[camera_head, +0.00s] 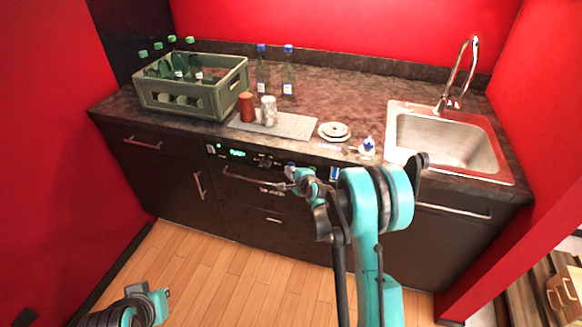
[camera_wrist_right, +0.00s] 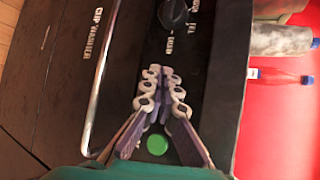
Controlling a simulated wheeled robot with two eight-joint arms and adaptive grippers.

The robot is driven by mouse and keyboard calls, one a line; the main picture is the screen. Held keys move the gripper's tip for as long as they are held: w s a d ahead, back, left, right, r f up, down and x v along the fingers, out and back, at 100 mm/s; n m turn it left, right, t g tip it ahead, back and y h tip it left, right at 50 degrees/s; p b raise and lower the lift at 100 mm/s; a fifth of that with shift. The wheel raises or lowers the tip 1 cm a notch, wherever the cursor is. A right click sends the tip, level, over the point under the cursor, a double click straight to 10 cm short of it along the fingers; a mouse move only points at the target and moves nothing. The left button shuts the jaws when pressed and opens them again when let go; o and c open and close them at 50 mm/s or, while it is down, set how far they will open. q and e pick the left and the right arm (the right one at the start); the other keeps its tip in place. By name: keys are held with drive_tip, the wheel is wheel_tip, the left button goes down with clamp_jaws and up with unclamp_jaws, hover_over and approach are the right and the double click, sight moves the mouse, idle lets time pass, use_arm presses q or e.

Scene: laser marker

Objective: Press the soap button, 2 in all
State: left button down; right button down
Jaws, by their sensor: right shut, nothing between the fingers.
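The dark washer front (camera_head: 225,166) under the counter carries a lit green display (camera_head: 237,153) and a black knob (camera_head: 265,162). The right wrist view shows the panel turned sideways, with the knob (camera_wrist_right: 175,13) and a round green button (camera_wrist_right: 157,144) between the finger bases. No readable soap label shows, so I cannot tell which control is the soap button. My right gripper (camera_head: 291,174) is shut and empty before the panel; its fingertips (camera_wrist_right: 163,73) are close to it, contact unclear. My left gripper (camera_head: 158,298) is low at left, its jaw state unclear.
A long bar handle (camera_wrist_right: 100,80) runs along the front, with "CUP WASHER" lettering beside it. On the counter stand a green bottle crate (camera_head: 222,98), red and white shakers on a grey mat (camera_head: 297,126), stacked plates (camera_head: 334,131) and a sink (camera_head: 438,138).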

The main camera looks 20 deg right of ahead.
drive_tip(key=shift+w+d, duration=0.3)
drive_tip(key=shift+w, duration=0.1)
idle(0.8)
drive_tip(key=shift+s+a, duration=0.5)
drive_tip(key=shift+s, duration=0.2)
drive_tip(key=s+a, duration=0.1)
drive_tip(key=s, duration=0.1)
drive_tip(key=s+a, duration=0.1)
drive_tip(key=s, duration=0.1)
drive_tip(key=shift+a, duration=0.35)
idle(2.0)
